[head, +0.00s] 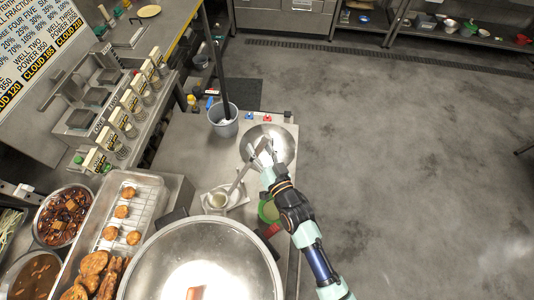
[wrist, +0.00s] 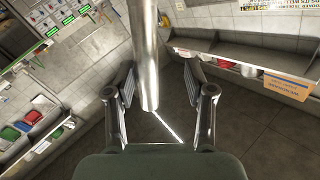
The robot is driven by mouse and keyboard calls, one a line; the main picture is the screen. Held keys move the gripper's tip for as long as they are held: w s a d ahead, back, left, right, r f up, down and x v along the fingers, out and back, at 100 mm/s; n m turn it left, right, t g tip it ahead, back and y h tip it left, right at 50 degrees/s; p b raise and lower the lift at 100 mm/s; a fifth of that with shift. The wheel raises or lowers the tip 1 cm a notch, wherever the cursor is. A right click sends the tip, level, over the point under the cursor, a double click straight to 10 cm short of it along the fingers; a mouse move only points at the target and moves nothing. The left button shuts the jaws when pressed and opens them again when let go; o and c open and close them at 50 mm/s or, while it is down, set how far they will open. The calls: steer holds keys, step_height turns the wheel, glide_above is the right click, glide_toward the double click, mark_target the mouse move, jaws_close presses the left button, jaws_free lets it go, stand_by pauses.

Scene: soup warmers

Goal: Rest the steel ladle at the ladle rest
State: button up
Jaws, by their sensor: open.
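The steel ladle (head: 217,200) has its bowl at the small pale rest (head: 239,203) on the counter, left of my arm. Its handle slants up and right toward my gripper (head: 263,151). My gripper is open, above the edge of a round steel bowl. In the wrist view, a shiny steel rod (wrist: 145,55), apparently the ladle handle, stands between the spread fingers of my gripper (wrist: 160,103). I see gaps on both sides of it. Whether the ladle bowl is fully seated in the rest is too small to tell.
The round steel bowl (head: 283,143) sits under my gripper. A grey bucket (head: 224,128) stands behind to the left. A large steel pot lid (head: 165,262) fills the front, with a tray of fried food (head: 143,187) to its left. Open floor (head: 420,170) lies right of the counter.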

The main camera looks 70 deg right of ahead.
steer(key=v, duration=1.1)
